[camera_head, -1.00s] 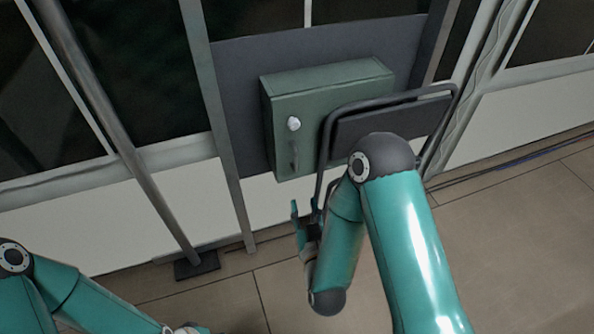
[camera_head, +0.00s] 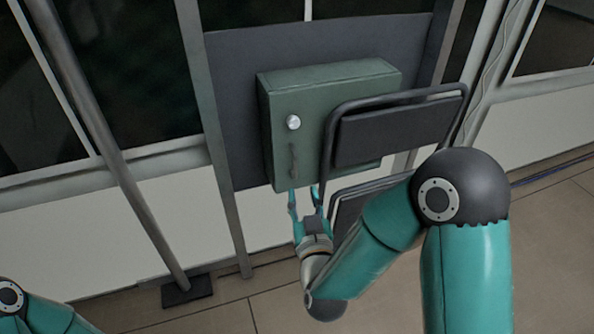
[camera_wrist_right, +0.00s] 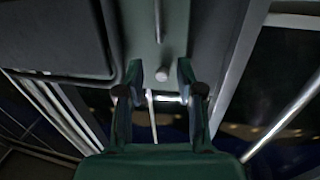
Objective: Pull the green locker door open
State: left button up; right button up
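The green locker (camera_head: 290,90) is fixed to a dark panel, and its door looks shut. A pale round knob (camera_head: 293,122) sits on its front, with a thin vertical handle (camera_head: 292,160) below. My right gripper (camera_head: 304,193) is open just below the locker's lower edge, fingers pointing up. In the right wrist view the open fingers (camera_wrist_right: 160,75) stand on either side of the handle's pale lower end (camera_wrist_right: 161,74), with the green door (camera_wrist_right: 150,30) beyond. I cannot tell whether they touch it. My left gripper is out of view; only part of the left arm shows.
A black tubular-framed chair (camera_head: 385,135) stands close in front of the locker's right part, beside my right arm. A metal pole (camera_head: 130,190) with a dark foot (camera_head: 187,291) stands to the left. The floor between pole and gripper looks clear.

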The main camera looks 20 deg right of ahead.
aim_at(296, 161)
jog(key=w, duration=0.4)
jog(key=w+d, duration=0.1)
jog(key=w, duration=0.3)
jog(key=w+d, duration=0.1)
jog(key=w, duration=0.4)
jog(key=shift+w+d, duration=0.1)
jog(key=shift+c, duration=0.3)
grip_shut()
jog(key=shift+d, duration=0.1)
